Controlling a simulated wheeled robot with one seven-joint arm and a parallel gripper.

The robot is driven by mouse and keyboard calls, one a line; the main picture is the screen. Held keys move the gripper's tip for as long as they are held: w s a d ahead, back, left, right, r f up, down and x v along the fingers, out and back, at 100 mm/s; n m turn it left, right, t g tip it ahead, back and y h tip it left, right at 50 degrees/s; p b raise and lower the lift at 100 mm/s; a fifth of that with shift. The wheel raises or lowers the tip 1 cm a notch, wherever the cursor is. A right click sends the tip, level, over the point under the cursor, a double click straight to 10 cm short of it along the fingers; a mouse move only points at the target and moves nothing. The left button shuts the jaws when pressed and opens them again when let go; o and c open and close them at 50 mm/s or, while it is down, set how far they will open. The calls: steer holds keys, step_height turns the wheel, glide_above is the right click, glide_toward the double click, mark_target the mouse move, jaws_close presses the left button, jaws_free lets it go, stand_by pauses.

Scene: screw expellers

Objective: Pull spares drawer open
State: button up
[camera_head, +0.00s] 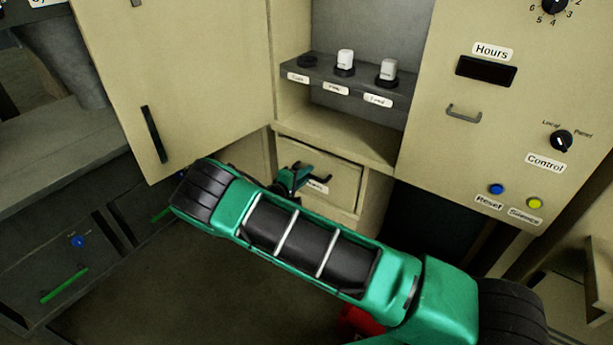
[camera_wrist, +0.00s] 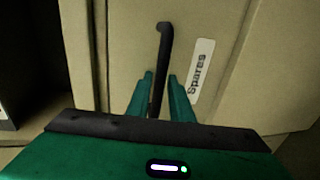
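The spares drawer (camera_head: 343,187) is a beige front low in the cabinet, under the open shelf bay. In the wrist view its front (camera_wrist: 225,85) fills most of the picture, with a white "Spares" label (camera_wrist: 200,72) beside the dark bar handle (camera_wrist: 164,45). My gripper (camera_head: 296,176) is at the drawer front in the head view. In the wrist view my gripper (camera_wrist: 161,78) has one green finger on each side of the handle. A gap shows between the handle and the right finger; the left finger is very near the bar. The drawer looks closed.
Above the drawer, a shelf (camera_head: 350,83) holds fuse-like pieces with labels. An open cabinet door (camera_head: 175,80) with a dark handle hangs at left. A control panel (camera_head: 515,110) with knobs and buttons stands at right. My arm crosses the floor space before the drawer.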

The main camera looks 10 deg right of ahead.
steer(key=shift+w+d, duration=0.15)
steer(key=shift+d, duration=0.05)
